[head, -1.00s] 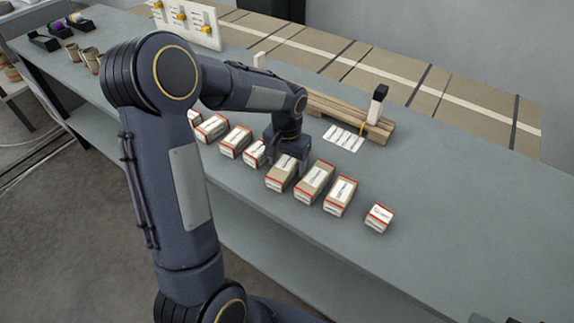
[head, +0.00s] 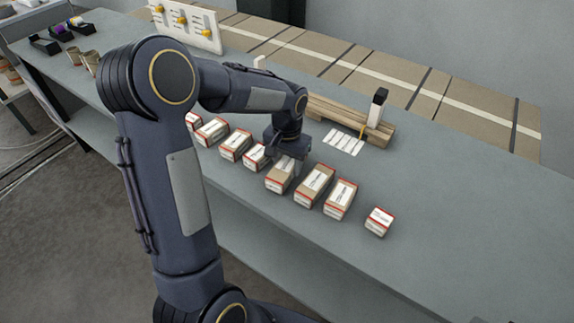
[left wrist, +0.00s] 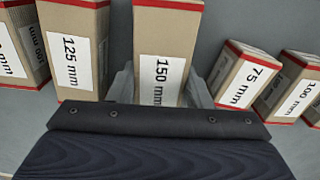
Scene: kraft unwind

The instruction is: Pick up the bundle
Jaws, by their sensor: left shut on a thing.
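The kraft bundle with red edges and a white label reading 150 mm (left wrist: 165,40) sits between the fingers of my left gripper (left wrist: 160,88) in the left wrist view. In the head view this bundle (head: 279,178) is in the row on the bench, partly hidden by my left gripper (head: 287,155). The gripper is shut on it from above. I cannot tell whether the bundle is clear of the bench. My right gripper is not in view.
A 125 mm bundle (left wrist: 75,50) and a 75 mm bundle (left wrist: 245,78) stand close on either side. A small bundle (head: 379,221) lies at the row's right end. Wooden strips (head: 345,118) lie behind. The bench (head: 460,215) is clear at right.

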